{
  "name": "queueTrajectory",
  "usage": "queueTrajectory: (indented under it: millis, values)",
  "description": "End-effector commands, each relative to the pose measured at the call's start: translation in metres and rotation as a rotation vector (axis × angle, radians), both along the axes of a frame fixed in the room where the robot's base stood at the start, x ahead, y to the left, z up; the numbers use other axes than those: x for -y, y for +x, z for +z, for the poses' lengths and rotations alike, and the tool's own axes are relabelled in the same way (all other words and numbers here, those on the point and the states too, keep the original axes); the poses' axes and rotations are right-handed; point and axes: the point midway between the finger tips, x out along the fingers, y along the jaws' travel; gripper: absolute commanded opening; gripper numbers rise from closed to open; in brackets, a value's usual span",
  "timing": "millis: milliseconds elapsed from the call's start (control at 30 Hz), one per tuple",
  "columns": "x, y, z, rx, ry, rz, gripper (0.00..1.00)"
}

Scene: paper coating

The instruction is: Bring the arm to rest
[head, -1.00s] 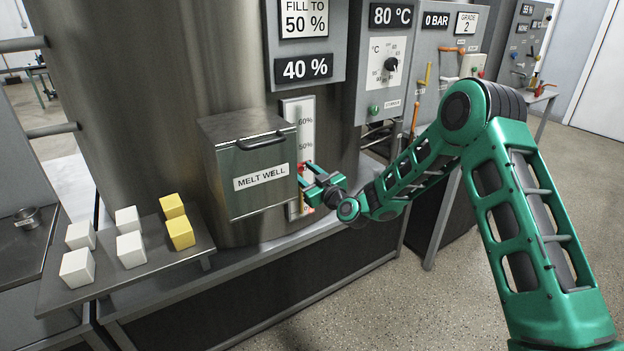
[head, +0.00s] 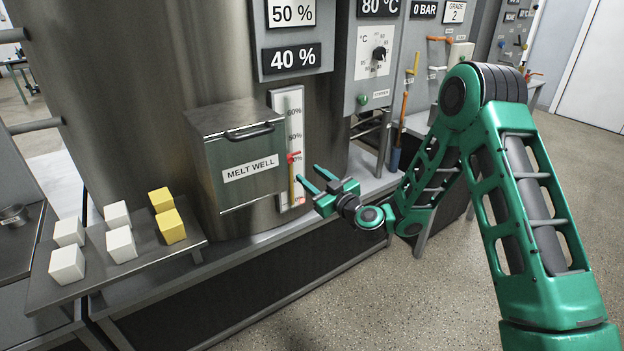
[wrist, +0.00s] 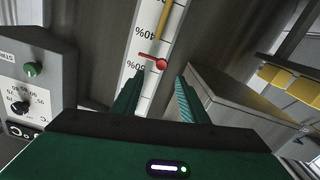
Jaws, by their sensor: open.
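My gripper (head: 309,182) is open and empty in front of the level gauge (head: 292,140), to the right of the melt well (head: 240,170). It stands a little apart from the gauge and its red marker (head: 294,156). In the wrist view the two green fingertips (wrist: 157,84) are spread below the red marker (wrist: 158,64), with nothing between them. My green arm reaches in from the right of the head view, bent at the elbow.
A shelf (head: 80,282) at left bears several white and yellow blocks. The melt well's lid is shut. Control panels (head: 378,65) with a dial, valves and an orange-handled tool (head: 401,125) stand behind the arm. The floor (head: 400,300) in front is clear.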

Motion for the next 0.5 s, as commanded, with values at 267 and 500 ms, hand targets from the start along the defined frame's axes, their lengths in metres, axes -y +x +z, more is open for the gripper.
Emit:
queueTrajectory:
  millis: [267,500]
  values:
    - [0.001,-0.001,0.003,-0.002,-0.008,0.011,0.4]
    - [0.017,-0.022,0.024,-0.079,-0.116,0.12,0.4]
